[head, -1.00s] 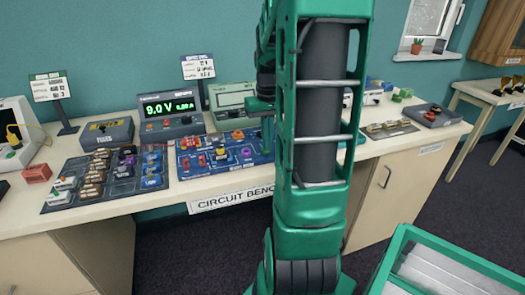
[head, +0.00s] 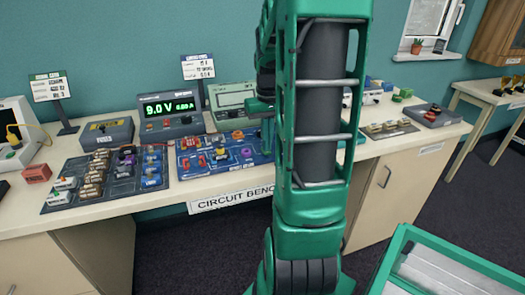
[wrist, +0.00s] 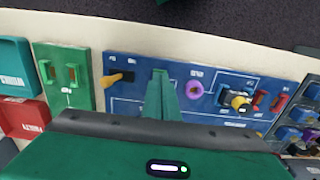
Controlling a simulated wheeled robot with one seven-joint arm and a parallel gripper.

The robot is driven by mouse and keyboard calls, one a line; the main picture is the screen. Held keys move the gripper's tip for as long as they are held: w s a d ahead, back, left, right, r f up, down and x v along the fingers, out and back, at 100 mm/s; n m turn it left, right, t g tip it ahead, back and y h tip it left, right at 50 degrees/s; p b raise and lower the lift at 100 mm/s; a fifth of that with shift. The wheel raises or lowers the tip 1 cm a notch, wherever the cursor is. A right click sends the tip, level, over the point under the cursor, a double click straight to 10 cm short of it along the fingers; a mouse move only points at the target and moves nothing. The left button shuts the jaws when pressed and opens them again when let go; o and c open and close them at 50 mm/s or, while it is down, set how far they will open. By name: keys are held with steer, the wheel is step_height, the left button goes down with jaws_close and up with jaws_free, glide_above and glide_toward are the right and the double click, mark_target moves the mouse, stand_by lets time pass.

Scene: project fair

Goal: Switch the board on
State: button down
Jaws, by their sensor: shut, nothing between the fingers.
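The blue circuit board (head: 205,171) lies on the bench, its right part hidden behind my arm in the head view. It also shows in the wrist view (wrist: 215,75). There, a switch with an orange lever (wrist: 115,78) sits at the board's left end, the lever pointing left out of a dark slot. My gripper (wrist: 160,76) is shut and empty, with its fingertips over the board just right of the switch, apart from the lever. Whether the fingertips touch the board I cannot tell. In the head view my gripper is mostly hidden by my arm.
A purple ring (wrist: 195,88) and a yellow-topped part (wrist: 240,102) are on the board right of my fingers. A green board (wrist: 72,95) and red and teal bins stand left. In the head view, a 9.0 V supply (head: 170,115) stands behind, and a dark parts tray (head: 75,192) lies left.

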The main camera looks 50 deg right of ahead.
steer(key=shift+f, duration=0.5)
stand_by(0.3)
step_height(320, 180, up, 7)
stand_by(1.0)
stand_by(0.4)
steer(key=s+a+f, duration=0.2)
steer(key=s+a, duration=0.5)
steer(key=a, duration=0.1)
steer(key=s+a+f, duration=0.1)
steer(key=s+a, duration=0.5)
steer(key=a, duration=0.2)
steer(key=shift+s+a+f, duration=0.35)
steer(key=shift+a, duration=0.05)
